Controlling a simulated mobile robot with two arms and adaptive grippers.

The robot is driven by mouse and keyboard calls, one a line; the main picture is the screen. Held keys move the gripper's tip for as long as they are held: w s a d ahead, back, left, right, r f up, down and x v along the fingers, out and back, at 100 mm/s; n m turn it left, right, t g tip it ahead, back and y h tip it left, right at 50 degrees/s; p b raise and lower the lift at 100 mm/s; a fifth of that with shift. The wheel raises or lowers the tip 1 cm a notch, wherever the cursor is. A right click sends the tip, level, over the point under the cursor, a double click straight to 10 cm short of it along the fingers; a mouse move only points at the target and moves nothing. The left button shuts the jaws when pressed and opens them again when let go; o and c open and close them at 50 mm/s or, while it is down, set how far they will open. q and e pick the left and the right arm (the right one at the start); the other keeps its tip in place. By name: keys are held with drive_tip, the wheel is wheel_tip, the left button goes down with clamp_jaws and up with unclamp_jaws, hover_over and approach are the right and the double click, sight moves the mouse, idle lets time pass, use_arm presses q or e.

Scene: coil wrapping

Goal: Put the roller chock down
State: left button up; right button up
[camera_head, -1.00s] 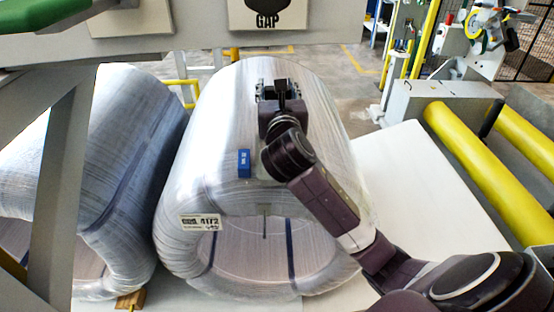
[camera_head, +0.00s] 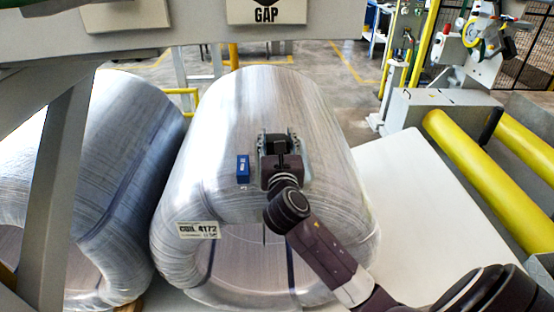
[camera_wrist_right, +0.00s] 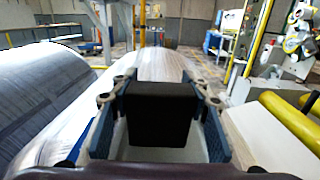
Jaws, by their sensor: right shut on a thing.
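The roller chock (camera_wrist_right: 163,113) looks like a black block. It stands between the two fingers of my right gripper (camera_wrist_right: 160,110) in the right wrist view, and the gripper is shut on it. In the head view my right gripper (camera_head: 279,146) is over the upper face of the middle wrapped coil (camera_head: 215,115), with the dark chock (camera_head: 279,147) small between its fingers. I cannot tell whether the chock touches the coil. The chock's underside is hidden. My left gripper is not in view.
A second wrapped coil (camera_head: 125,130) lies to the left. Yellow rollers (camera_head: 480,165) and a white surface (camera_head: 410,180) are at right.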

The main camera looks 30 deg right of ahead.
wheel_tip(320, 180, down, 3)
drive_tip(key=shift+r, duration=0.15)
wheel_tip(320, 180, down, 3)
drive_tip(key=shift+f, duration=0.1)
drive_tip(key=shift+f, duration=0.1)
drive_tip(key=shift+f, duration=0.15)
drive_tip(key=o, duration=1.5)
drive_tip(key=shift+c, duration=0.2)
drive_tip(key=shift+f, duration=0.1)
